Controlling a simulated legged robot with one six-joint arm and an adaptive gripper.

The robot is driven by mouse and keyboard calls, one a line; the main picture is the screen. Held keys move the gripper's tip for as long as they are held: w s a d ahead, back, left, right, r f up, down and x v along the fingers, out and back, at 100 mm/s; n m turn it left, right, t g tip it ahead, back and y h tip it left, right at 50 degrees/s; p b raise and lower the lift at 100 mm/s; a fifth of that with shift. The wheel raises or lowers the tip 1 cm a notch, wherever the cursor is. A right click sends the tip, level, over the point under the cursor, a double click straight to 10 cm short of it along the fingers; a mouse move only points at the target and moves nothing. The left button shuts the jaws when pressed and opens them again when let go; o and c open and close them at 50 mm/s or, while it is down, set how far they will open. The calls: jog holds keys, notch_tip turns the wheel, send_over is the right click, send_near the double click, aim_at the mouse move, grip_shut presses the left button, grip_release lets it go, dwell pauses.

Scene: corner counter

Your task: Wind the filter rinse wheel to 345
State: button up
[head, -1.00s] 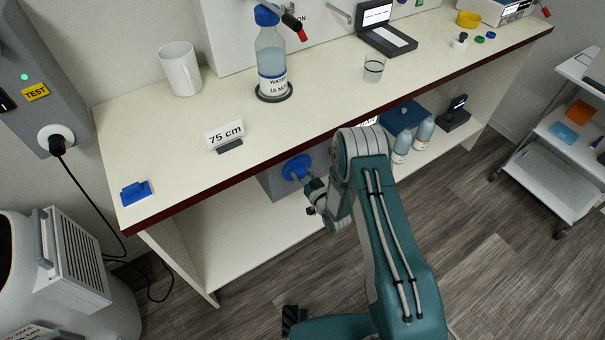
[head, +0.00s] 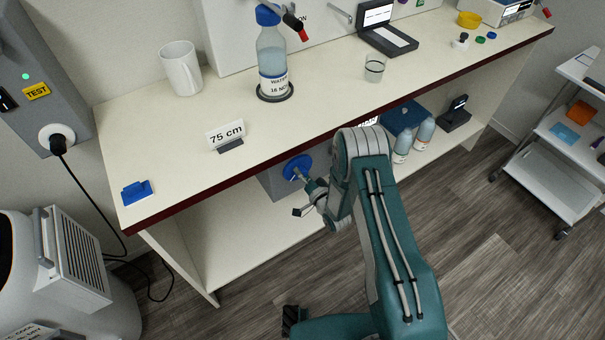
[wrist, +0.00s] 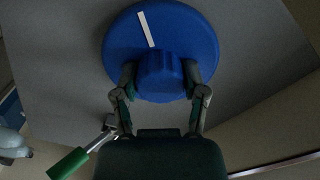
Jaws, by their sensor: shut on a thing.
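The blue rinse wheel (wrist: 195,40) is a round disc on the face of a grey box (wrist: 60,70), below the counter. It carries a white line mark (wrist: 147,29), which leans to the upper left in the wrist view, and a raised blue grip. My gripper (wrist: 160,80) is shut on that grip, one finger on each side. In the head view the wheel (head: 297,167) shows under the counter edge, with my gripper (head: 304,176) against it. No number scale is readable around the wheel.
A green-ended lever (wrist: 70,162) shows at lower left in the wrist view. The counter edge (head: 240,165) runs just above my gripper. Bottles (head: 402,150) and a blue box (head: 403,116) stand on the shelf to the right. Shelf space left of the grey box is clear.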

jog(key=shift+w+r, duration=0.2)
jog(key=shift+w, duration=0.1)
jog(key=o, duration=0.9)
jog(key=shift+m, duration=0.3)
jog(key=shift+c, duration=0.2)
jog(key=shift+o, duration=1.4)
jog(key=shift+w+a+f, duration=0.1)
jog(key=shift+w+a, duration=0.1)
jog(key=shift+s+d+f, duration=0.1)
jog(key=shift+s+d, duration=0.15)
jog(key=shift+s, duration=0.05)
jog(key=shift+s+d, duration=0.2)
jog(key=shift+s, duration=0.05)
jog(key=v, duration=1.1)
